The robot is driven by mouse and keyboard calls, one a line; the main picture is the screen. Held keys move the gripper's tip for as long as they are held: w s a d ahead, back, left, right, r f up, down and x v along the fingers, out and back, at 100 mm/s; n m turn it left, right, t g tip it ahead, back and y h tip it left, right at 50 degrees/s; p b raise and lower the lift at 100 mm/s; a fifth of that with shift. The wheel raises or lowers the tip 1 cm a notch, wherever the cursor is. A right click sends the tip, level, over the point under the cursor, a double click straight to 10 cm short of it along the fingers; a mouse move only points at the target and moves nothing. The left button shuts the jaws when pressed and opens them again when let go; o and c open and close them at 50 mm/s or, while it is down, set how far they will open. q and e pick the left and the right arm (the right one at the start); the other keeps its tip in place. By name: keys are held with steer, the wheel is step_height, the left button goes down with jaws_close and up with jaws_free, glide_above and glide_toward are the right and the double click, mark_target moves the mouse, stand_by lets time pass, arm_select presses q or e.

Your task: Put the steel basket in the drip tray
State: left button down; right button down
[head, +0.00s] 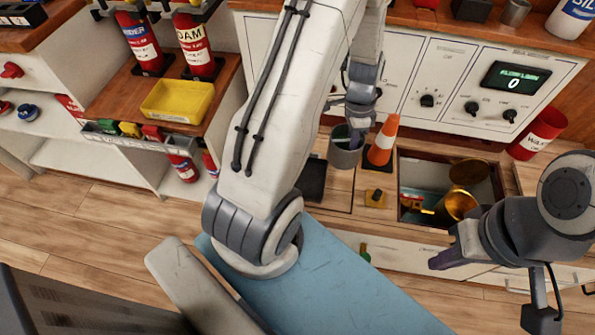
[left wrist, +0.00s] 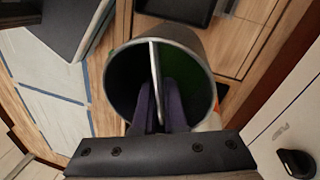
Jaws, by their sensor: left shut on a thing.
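The steel basket (head: 345,157) is a grey round can on the wooden counter, left of an orange cone. In the left wrist view the basket (left wrist: 205,42) shows its open rim, dark green inside and a bar across its mouth. My left gripper (left wrist: 160,110) is shut on that bar; the arm hides part of it in the head view (head: 356,125). A shallow black tray (head: 313,181) lies just left of the basket, partly behind my arm; a yellow tray (head: 178,101) sits on the left shelf. I cannot tell which is the drip tray. My right gripper (head: 442,261) is empty over the counter's front.
An orange cone (head: 383,140) and a small yellow block with a black knob (head: 375,197) stand right of the basket. An open bin (head: 412,172) holds a brass cylinder (head: 457,206). A control panel (head: 455,88) rises behind; red extinguishers (head: 197,46) stand behind the yellow tray.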

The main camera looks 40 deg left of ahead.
arm_select(q)
steer(key=m, duration=0.2)
steer(key=shift+s+a+f+m+p, duration=0.15)
steer(key=shift+a+f+m+p, duration=0.15)
steer(key=shift+a+m, duration=0.1)
steer(key=shift+m, duration=0.3)
steer(key=s+a+f+b, duration=0.1)
steer(key=s+a+f, duration=0.2)
steer(key=s+a, duration=0.1)
steer(key=s+a+f+b, duration=0.2)
steer(key=s+a+f, duration=0.2)
steer(key=shift+a+f, duration=0.2)
steer(key=shift+a, duration=0.1)
steer(key=shift+f+b, duration=0.75)
steer(key=shift+f, duration=1.2)
